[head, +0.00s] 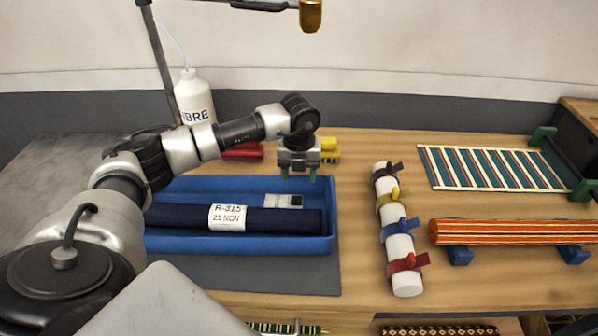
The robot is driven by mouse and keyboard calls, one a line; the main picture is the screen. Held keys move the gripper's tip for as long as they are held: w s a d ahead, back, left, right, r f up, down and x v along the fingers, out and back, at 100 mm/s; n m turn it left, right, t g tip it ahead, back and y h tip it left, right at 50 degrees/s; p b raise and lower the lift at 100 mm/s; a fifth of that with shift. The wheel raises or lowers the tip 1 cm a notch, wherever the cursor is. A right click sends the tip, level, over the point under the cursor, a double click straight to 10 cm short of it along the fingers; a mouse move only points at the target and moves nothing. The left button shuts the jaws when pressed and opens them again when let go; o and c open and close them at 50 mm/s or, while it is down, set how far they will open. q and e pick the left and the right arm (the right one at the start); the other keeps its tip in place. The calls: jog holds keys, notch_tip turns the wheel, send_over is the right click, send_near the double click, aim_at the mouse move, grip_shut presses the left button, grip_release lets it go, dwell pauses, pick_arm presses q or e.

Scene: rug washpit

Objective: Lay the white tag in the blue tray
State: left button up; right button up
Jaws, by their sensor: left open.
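The blue tray (331,220) stands on the wooden table at centre left. A dark blue roll (275,221) with a white label reading "R-315 21 NOV" (227,217) lies in it. My right gripper is not in view.
A white bottle (194,97) stands behind the tray. Red (242,152) and yellow (330,150) blocks lie at its back edge. Right of it are a white tube with coloured clips (405,266), a striped rug (490,168) and an orange striped roll (515,231).

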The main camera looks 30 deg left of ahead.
pick_arm(q)
notch_tip(320, 180, up, 13)
jog(key=b, duration=0.2)
